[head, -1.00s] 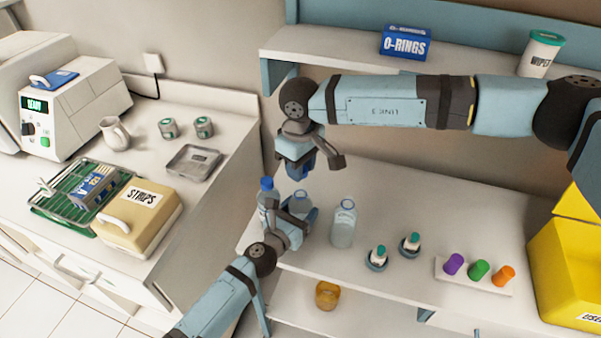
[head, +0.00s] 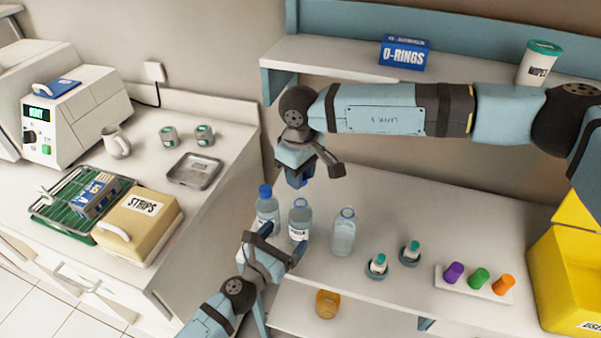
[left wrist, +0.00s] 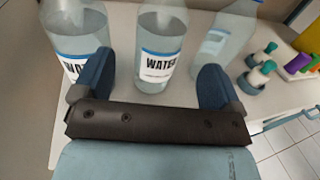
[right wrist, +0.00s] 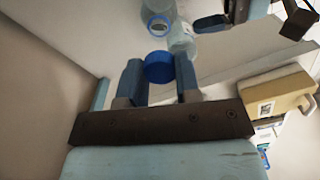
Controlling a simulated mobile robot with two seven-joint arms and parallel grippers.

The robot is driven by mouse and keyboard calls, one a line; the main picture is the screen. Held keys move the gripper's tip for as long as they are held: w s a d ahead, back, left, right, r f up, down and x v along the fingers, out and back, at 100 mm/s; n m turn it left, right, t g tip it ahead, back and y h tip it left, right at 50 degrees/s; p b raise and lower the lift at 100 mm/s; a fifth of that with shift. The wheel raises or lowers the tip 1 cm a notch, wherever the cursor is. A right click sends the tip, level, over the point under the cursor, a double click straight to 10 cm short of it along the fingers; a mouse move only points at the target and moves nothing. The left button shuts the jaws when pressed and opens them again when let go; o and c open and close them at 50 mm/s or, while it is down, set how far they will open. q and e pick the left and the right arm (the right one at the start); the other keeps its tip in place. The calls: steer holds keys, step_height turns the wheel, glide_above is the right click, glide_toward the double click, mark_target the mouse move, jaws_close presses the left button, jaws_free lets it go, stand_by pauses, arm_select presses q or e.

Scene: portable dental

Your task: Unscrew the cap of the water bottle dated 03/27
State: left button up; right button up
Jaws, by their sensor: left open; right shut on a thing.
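My right gripper (head: 303,177) is shut on a blue cap (right wrist: 158,66), which it holds clear above the middle water bottle (head: 300,220). That bottle stands upright on the shelf with an open neck; its label faces my left gripper, but I cannot read its date. My left gripper (head: 274,248) is open and empty, in front of the middle bottle and apart from it. Left of it stands a water bottle (head: 267,213) with a blue cap on. Right of it stands an uncapped bottle (head: 343,233). All three bottles show in the left wrist view, tops cut off.
Two small teal-topped bottles (head: 378,264) stand right of the bottles, then a rack (head: 472,284) with purple, green and orange caps. A yellow bin (head: 570,270) is at the far right. An amber jar (head: 327,303) sits on the lower shelf. The left counter holds a STRIPS box (head: 138,222).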

arm_select(q)
steer(key=v, duration=0.5)
